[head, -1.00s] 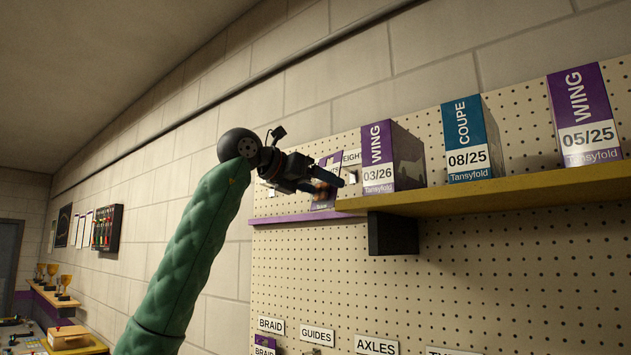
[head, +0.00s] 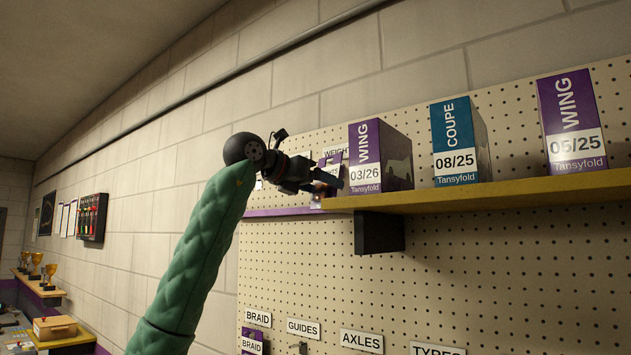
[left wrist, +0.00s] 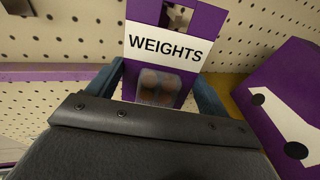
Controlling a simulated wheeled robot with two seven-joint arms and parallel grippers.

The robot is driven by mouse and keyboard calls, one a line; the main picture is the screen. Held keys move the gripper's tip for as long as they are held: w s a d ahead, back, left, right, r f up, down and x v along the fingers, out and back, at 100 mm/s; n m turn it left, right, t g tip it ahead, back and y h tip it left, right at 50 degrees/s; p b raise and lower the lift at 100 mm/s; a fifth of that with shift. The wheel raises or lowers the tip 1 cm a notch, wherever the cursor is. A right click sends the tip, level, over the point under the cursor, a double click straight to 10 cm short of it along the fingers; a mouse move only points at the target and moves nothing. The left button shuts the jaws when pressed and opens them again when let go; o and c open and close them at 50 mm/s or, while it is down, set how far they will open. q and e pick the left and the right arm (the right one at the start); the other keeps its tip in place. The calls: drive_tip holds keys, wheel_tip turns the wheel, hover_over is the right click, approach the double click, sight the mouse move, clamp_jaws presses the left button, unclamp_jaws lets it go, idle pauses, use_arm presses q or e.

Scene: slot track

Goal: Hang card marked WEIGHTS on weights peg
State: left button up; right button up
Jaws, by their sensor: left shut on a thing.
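The purple card marked WEIGHTS (left wrist: 165,48) is held upright in my left gripper (left wrist: 163,85), with a finger on each side of it. It has a white label, a hang hole near its top and a clear blister with round brown pieces. In the head view my left gripper (head: 325,182) is at the pegboard, beside the left end of the yellow shelf, and the card (head: 328,172) shows partly behind it. I cannot make out the weights peg itself. My right gripper is not in view.
A purple WING 03/26 box (head: 364,158) stands close right of the gripper on the yellow shelf (head: 460,197), with a COUPE box (head: 455,142) and another WING box (head: 571,123) farther right. A purple ledge (head: 275,212) lies left. Lower pegboard (head: 330,260) is mostly clear.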

use_arm(q)
drive_tip(key=shift+w+d, duration=0.25)
drive_tip(key=shift+w, duration=0.1)
drive_tip(key=shift+w+d+f, duration=0.25)
drive_tip(key=shift+w+d, duration=0.05)
drive_tip(key=shift+w, duration=0.05)
drive_tip(key=shift+w+f, duration=0.15)
drive_tip(key=shift+w, duration=0.05)
drive_tip(key=shift+d, duration=0.1)
drive_tip(key=o, duration=0.9)
drive_tip(key=shift+c, duration=0.2)
